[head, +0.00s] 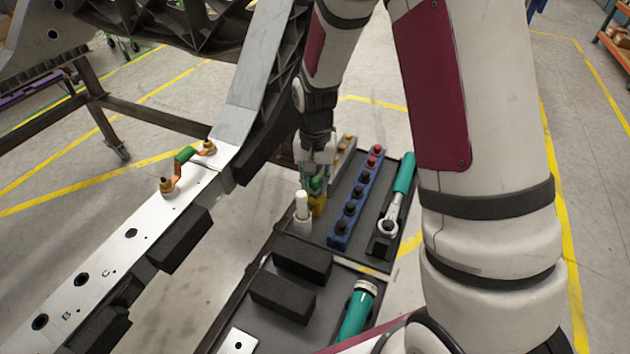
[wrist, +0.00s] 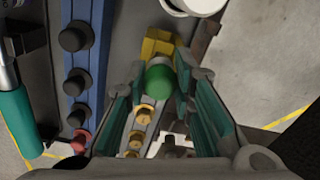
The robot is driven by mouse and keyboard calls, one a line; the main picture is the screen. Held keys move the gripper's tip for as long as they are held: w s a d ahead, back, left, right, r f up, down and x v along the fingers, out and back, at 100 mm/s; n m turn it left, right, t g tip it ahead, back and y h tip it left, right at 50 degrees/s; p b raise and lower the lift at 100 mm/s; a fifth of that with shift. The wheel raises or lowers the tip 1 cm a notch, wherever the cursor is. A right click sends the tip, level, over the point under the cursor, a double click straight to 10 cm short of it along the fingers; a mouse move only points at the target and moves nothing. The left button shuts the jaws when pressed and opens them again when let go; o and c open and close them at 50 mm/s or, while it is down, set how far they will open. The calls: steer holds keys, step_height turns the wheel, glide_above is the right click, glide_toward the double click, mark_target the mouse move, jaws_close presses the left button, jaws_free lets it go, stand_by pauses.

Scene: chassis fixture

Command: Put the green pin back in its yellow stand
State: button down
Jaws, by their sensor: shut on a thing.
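My gripper (head: 316,172) points down over the dark tray, its fingers closed around the green pin (wrist: 160,82). In the wrist view the round green top of the pin shows between the two teal-padded fingers. The pin also shows as a small bit of green in the head view (head: 316,184). The yellow stand (head: 319,205) is directly below the gripper in the head view. In the wrist view the yellow stand (wrist: 158,46) is partly hidden behind the pin. The pin's lower end is hidden, so I cannot tell whether it is inside the stand or above it.
A white pin in a pale stand (head: 302,220) stands close to the left. A blue rail with dark knobs (head: 348,210) and a teal-handled wrench (head: 396,195) lie to the right. Black blocks (head: 302,260) sit nearer. The white chassis beam (head: 130,232) runs along the left.

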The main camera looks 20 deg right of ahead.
steer(key=shift+f+b, duration=0.35)
steer(key=shift+f, duration=0.15)
steer(key=c, duration=1.3)
jaws_free()
steer(key=shift+c, duration=0.5)
steer(key=shift+r, duration=0.15)
steer(key=shift+r+p, duration=2.75)
steer(key=shift+r, duration=0.6)
